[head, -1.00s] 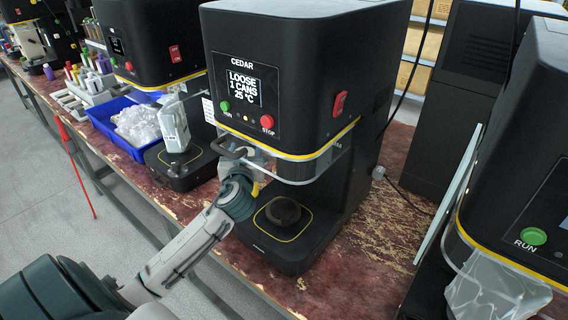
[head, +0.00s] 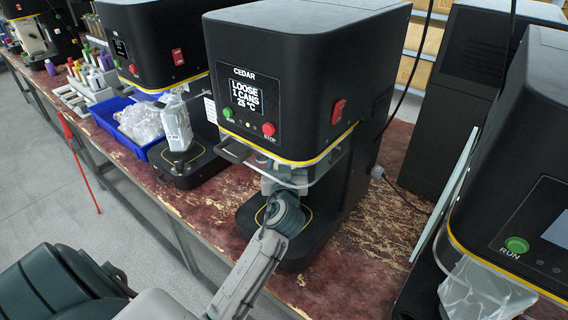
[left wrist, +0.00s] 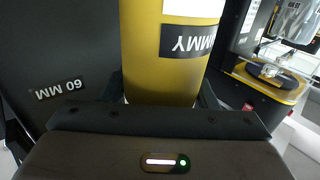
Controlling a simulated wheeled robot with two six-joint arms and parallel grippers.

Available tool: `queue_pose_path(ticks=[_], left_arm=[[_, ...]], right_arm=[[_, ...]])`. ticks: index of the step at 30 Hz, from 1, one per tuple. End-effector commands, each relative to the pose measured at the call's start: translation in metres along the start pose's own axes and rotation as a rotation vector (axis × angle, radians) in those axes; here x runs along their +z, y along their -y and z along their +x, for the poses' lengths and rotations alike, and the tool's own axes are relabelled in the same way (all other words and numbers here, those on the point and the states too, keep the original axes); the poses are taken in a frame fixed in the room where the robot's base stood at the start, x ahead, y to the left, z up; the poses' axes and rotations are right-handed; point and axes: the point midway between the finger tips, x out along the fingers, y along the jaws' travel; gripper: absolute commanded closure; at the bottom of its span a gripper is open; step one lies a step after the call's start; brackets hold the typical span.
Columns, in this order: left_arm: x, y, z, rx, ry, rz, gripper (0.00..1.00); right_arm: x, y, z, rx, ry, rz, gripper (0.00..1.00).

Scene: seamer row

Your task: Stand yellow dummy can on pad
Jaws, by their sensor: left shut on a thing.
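The yellow dummy can (left wrist: 158,55) fills the middle of the left wrist view, with an upside-down "DUMMY" label partly visible. My left gripper (left wrist: 165,98) is shut on it, a finger on each side. In the head view my left gripper (head: 284,192) reaches under the head of the CEDAR machine (head: 285,85), over its base. The can is hidden there behind my wrist. The pad is mostly covered by my arm; part of its yellow outline (head: 308,222) shows on the black base. I cannot tell whether the can touches the pad. My right gripper is not in view.
A clear guard (head: 322,170) hangs just above my wrist. A neighbouring machine (head: 155,45) and a blue bin (head: 105,122) of clear bags stand left. Another machine (head: 520,170) with a RUN button stands right. Worn red bench top (head: 385,225) is free between them.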

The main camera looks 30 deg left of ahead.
Motion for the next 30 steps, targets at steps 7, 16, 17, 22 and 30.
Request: queue_pose_path(ticks=[7,16,17,22,30], left_arm=[[0.014,0.001,0.001,0.000,-0.002,0.002,0.89],[0.018,0.002,0.001,0.000,-0.001,0.002,0.41],[0.017,0.002,0.001,0.000,-0.001,0.002,0.35],[0.017,0.002,0.001,0.000,0.000,0.002,0.25],[0.012,0.002,0.001,0.000,0.000,0.002,0.25]], right_arm=[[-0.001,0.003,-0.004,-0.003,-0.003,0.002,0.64],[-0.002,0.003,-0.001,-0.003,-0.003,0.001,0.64],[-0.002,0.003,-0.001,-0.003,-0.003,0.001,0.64],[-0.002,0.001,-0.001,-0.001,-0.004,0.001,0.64],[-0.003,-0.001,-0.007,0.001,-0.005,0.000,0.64]])
